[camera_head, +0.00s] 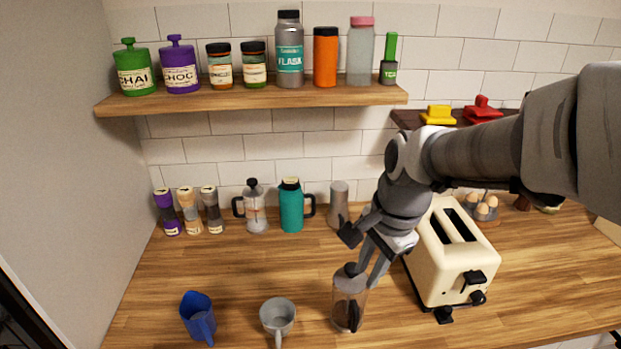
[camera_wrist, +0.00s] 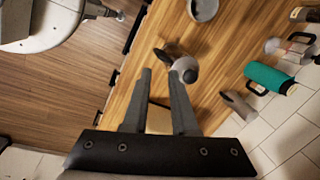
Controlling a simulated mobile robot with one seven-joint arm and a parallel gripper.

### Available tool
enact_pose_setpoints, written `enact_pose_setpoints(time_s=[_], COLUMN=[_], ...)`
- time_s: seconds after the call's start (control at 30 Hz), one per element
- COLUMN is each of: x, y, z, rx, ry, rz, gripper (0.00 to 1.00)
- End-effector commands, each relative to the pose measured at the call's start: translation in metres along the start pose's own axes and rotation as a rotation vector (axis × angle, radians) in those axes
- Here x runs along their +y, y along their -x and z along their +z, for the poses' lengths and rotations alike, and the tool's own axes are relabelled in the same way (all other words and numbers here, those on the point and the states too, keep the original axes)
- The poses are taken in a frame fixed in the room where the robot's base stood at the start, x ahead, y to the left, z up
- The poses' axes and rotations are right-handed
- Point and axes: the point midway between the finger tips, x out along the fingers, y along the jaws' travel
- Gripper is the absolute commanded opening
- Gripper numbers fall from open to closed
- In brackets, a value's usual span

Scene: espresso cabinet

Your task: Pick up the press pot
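A clear press pot (camera_head: 343,300) with a grey lid and knob stands upright on the front of the counter, its dark handle towards the camera. The wrist view shows its round lid (camera_wrist: 185,68) and dark handle (camera_wrist: 169,53) just beyond the fingertips. My gripper (camera_head: 369,274) is open, with its fingers pointing down close to the lid. In the wrist view my gripper (camera_wrist: 160,72) has an empty gap, and the lid lies by the right fingertip. I cannot tell whether they touch. A second plunger pot (camera_head: 255,212) with a black handle stands at the back wall.
A cream toaster (camera_head: 447,255) stands close right of the pot. A grey mug (camera_head: 278,316) and blue cup (camera_head: 198,318) stand to its left. A teal flask (camera_head: 291,208) and grey cylinder (camera_head: 338,207) stand behind. A loaded shelf (camera_head: 250,98) runs above.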

Motion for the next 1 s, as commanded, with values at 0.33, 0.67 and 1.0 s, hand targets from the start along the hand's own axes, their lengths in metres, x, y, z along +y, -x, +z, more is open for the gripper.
enact_pose_setpoints(time_s=[0.33,0.67,1.0], x=[-0.023,-0.018,-0.005], y=[-0.048,-0.086,-0.157], z=[-0.022,-0.027,-0.031], rx=[0.082,0.104,0.103], ry=[-0.547,-0.62,-0.618], rz=[0.146,0.162,0.161], gripper=[0.26,0.26,0.26])
